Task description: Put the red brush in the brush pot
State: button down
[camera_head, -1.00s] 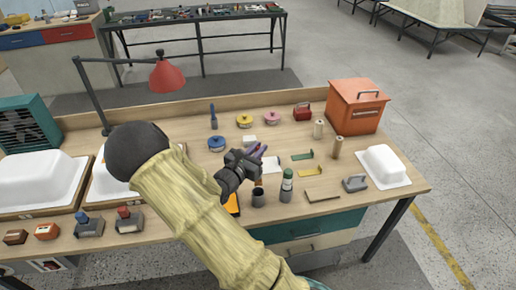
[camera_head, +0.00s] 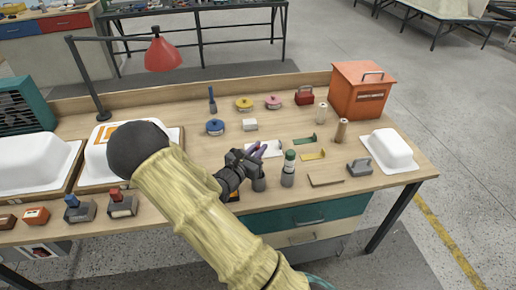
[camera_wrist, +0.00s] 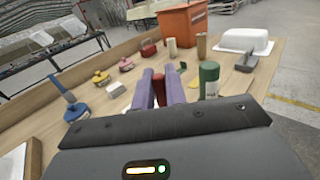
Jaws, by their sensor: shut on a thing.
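My gripper (camera_head: 259,151) is shut on the red brush, with its purple fingers pointing away from the wrist. In the wrist view the red handle of the brush (camera_wrist: 158,87) shows between the two fingers. In the head view my gripper hides the brush. The pot is hidden in the wrist view.
A green-topped bottle (camera_head: 288,168) stands close to the right of the pot. Two wooden cylinders, an orange box (camera_head: 362,92) and a white tub shell (camera_head: 390,149) are farther right. A blue round pot (camera_head: 215,127) and a blue-handled brush (camera_head: 212,101) stand behind left.

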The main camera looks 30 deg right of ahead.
jog(key=shift+f, duration=0.1)
jog(key=c, duration=1.3)
grip_release()
jog(key=shift+c, duration=0.2)
jog(key=p+v, duration=0.2)
jog(key=v, duration=0.8)
